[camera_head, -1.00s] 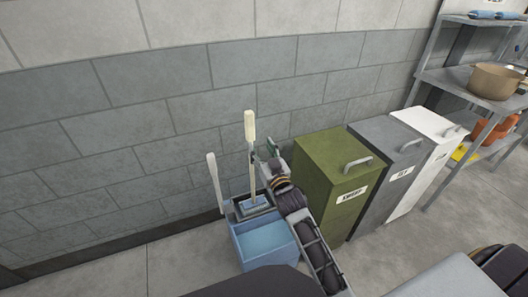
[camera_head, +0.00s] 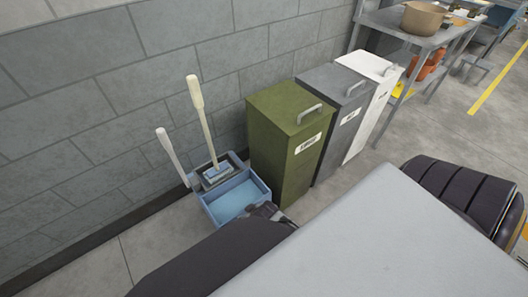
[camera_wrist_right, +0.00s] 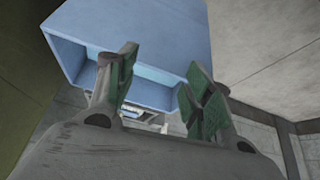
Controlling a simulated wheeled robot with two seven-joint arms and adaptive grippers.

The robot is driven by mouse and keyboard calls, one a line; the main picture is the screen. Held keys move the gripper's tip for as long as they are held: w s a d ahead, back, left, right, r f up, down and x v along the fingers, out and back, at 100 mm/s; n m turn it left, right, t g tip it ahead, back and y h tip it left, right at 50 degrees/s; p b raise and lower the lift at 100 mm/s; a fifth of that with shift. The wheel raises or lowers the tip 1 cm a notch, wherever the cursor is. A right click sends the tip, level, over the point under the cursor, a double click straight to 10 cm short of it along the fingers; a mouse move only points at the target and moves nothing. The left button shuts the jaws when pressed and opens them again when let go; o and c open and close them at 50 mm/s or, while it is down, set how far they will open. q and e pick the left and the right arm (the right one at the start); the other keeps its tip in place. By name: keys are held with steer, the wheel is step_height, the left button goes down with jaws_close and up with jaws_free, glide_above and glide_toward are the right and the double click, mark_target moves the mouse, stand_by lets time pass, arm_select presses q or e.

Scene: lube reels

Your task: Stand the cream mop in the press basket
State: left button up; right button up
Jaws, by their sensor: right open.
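The cream mop (camera_head: 204,120) stands with its lower end in the grey press basket (camera_head: 232,158) on the blue bucket (camera_head: 241,198), in the head view. Its handle tilts a little to the left, and nothing holds it. My right gripper (camera_wrist_right: 165,85) is open and empty in the right wrist view, its green-padded fingers apart in front of the blue bucket (camera_wrist_right: 165,28). My left gripper is in neither view.
A grey press lever (camera_head: 172,155) rises left of the mop. Green (camera_head: 285,150), grey (camera_head: 335,120) and white (camera_head: 370,105) bins stand to the right, the green one close to the bucket. A metal shelf (camera_head: 425,38) is farther right. Floor left of the bucket is clear.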

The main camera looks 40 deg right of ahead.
steer(key=s+f+g, duration=0.3)
steer(key=s+f, duration=0.3)
steer(key=s, duration=0.5)
steer(key=shift+f+n+g, duration=0.15)
steer(key=shift+n+g, duration=0.15)
steer(key=shift+g, duration=0.1)
stand_by(0.4)
